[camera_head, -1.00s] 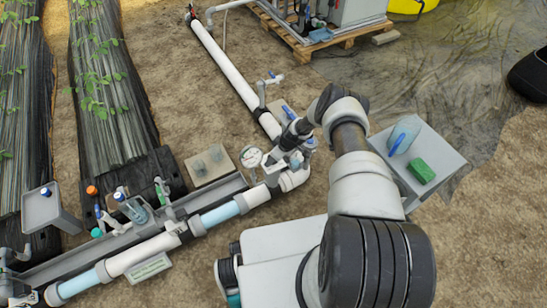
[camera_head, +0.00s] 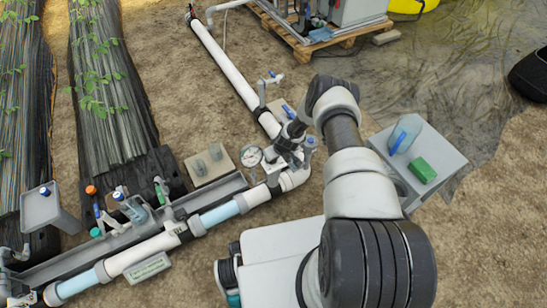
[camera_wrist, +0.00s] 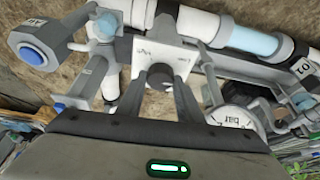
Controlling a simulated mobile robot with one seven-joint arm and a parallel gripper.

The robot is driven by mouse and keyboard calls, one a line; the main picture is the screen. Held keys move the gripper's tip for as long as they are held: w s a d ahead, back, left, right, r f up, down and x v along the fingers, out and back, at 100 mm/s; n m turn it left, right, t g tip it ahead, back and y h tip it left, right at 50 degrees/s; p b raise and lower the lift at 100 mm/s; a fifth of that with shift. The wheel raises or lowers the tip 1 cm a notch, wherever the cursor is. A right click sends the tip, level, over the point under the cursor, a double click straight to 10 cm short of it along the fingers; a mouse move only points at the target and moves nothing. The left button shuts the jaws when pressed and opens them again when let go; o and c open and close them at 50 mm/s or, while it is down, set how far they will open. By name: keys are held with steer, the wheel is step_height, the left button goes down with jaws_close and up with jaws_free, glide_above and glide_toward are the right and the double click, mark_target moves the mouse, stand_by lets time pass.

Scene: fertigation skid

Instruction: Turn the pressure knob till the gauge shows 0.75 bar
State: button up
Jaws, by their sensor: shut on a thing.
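The pressure knob (camera_wrist: 158,72) is a dark round knob on a pale plate (camera_wrist: 176,52) in the wrist view. My gripper (camera_wrist: 161,78) is shut on it, with one finger on either side. In the head view my gripper (camera_head: 284,152) is over the pipe fittings and hides the knob. The gauge (camera_wrist: 235,117) has a white face marked "bar" and shows at the right of the wrist view, partly cut off by my gripper body. It also shows left of my gripper in the head view (camera_head: 251,155). Its reading is too small to tell.
A blue-capped post (camera_wrist: 32,54) stands at the upper left of the wrist view. White pipe (camera_head: 225,68) runs up and down-left from the fittings. A grey stand (camera_head: 440,150) with a green block (camera_head: 423,170) is to the right of my arm.

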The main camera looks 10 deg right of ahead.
steer(key=shift+a+m+h+b, duration=0.15)
steer(key=shift+m+h+b, duration=0.5)
steer(key=shift+m, duration=0.95)
steer(key=o, duration=1.1)
steer(key=shift+c, duration=0.2)
steer(key=shift+a, duration=0.1)
